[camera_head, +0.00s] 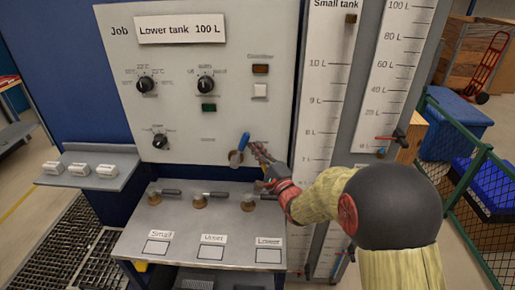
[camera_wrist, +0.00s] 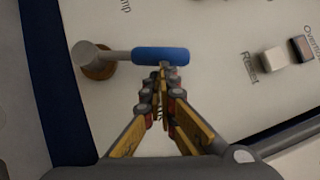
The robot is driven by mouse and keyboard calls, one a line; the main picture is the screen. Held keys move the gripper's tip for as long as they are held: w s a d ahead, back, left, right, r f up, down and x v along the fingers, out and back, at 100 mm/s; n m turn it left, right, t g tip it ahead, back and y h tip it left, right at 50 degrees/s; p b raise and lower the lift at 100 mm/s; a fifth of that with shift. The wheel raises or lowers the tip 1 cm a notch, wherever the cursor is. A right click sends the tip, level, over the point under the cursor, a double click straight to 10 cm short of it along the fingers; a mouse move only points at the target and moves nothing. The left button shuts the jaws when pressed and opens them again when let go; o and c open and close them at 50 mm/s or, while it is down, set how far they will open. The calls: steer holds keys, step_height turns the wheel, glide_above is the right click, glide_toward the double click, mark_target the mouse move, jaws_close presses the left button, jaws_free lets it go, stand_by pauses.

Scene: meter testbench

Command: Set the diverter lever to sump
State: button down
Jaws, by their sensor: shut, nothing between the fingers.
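The diverter lever (camera_head: 243,142) has a blue grip and a grey shank on a round brass pivot, low on the right side of the pale panel. In the wrist view the lever (camera_wrist: 160,55) lies across the top, its pivot to the left and its blue grip reaching right. In the head view it tilts up and slightly right. My gripper (camera_head: 257,149) is just right of the grip. In the wrist view my gripper (camera_wrist: 161,76) is shut and empty, its tips right beside the grip's lower edge; I cannot tell whether they touch. A label ending in "mp" (camera_wrist: 124,5) is partly cut off.
A reset button (camera_wrist: 273,60) and a dark overflow button or lamp (camera_wrist: 301,48) sit to the right in the wrist view. Below the panel, a shelf (camera_head: 185,225) carries several valve handles. Tall tank scales (camera_head: 325,90) stand on the right, near my arm.

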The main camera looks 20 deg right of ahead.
steer(key=w+a+r+n+g+h+p, duration=0.1)
steer(key=a+n+g+p, duration=0.1)
steer(key=a+n+p, duration=0.1)
steer(key=w+a+r+n+g+p, duration=0.1)
steer(key=a+r+n+g+p, duration=0.1)
steer(key=a+n+p, duration=0.2)
steer(key=shift+w+a+h, duration=0.35)
steer(key=shift+a+h, duration=0.05)
steer(key=shift+a, duration=0.4)
stand_by(0.4)
